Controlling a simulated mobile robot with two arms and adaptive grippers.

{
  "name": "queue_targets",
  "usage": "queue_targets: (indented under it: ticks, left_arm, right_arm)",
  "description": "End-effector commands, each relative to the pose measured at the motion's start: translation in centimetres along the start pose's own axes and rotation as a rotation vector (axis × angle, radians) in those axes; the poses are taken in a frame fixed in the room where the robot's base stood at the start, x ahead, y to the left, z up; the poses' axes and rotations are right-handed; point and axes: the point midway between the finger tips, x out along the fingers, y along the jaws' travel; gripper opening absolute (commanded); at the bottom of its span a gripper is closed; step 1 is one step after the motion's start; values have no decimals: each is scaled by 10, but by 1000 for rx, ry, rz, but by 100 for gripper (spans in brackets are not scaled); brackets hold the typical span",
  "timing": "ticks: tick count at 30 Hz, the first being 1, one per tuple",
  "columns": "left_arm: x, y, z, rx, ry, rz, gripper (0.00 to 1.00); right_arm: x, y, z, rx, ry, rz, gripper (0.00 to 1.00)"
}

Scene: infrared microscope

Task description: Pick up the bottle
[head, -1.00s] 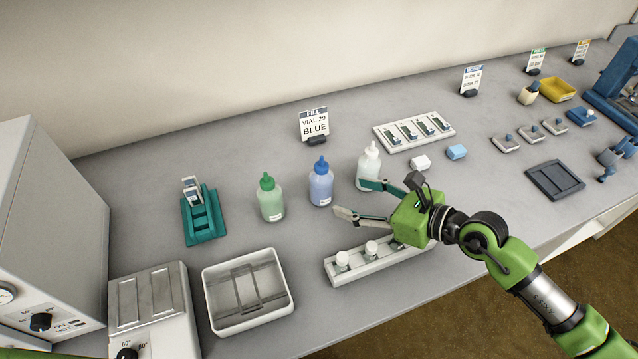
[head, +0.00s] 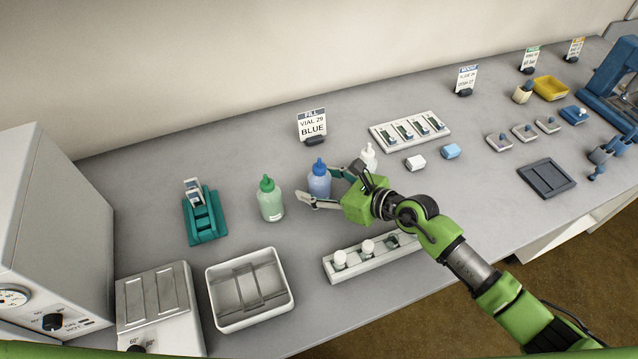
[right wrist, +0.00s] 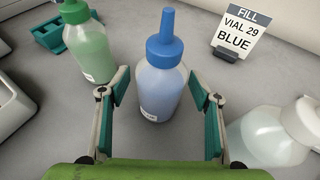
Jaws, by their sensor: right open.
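The blue bottle (head: 319,180) with a blue nozzle cap stands upright on the bench, between a green bottle (head: 270,198) and a white-capped clear bottle (head: 369,157). A sign (head: 312,126) behind reads "FILL VIAL 29 BLUE". My right gripper (head: 318,187) is open at the blue bottle. In the right wrist view the blue bottle (right wrist: 160,85) stands ahead, between the two spread fingers, with a gap on each side. The green bottle (right wrist: 88,48) is outside the left finger and the clear bottle (right wrist: 268,138) outside the right. My left gripper is not in view.
A vial rack (head: 372,262) lies in front, below my right arm. A white divided tray (head: 283,310) and a teal stand (head: 207,228) are at the left. A slide tray (head: 400,144) lies to the right. Bare bench lies between the rack and the bottles.

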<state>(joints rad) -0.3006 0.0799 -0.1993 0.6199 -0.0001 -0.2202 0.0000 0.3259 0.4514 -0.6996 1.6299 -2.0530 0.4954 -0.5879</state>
Motion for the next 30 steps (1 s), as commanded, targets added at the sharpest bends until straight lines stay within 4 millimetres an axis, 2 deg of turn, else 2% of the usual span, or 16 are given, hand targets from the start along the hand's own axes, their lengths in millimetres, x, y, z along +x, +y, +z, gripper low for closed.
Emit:
queue_targets:
  ticks: [5, 9, 11, 23, 30]
  left_arm:
    - [0, 0, 0, -1, 0, -1, 40]
    - [0, -1, 0, -1, 0, -1, 40]
    - [0, 0, 0, -1, 0, -1, 40]
    - [1, 0, -1, 0, 1, 0, 40]
    - [8, 0, 0, 1, 1, 0, 40]
  right_arm:
    - [0, 0, 0, 0, 0, 0, 58]
    - [0, 0, 0, 0, 0, 0, 21]
    - [0, 0, 0, 0, 1, 0, 8]
    - [-2, 0, 5, -2, -2, 0, 8]
    - [-17, 1, 32, -4, -5, 0, 8]
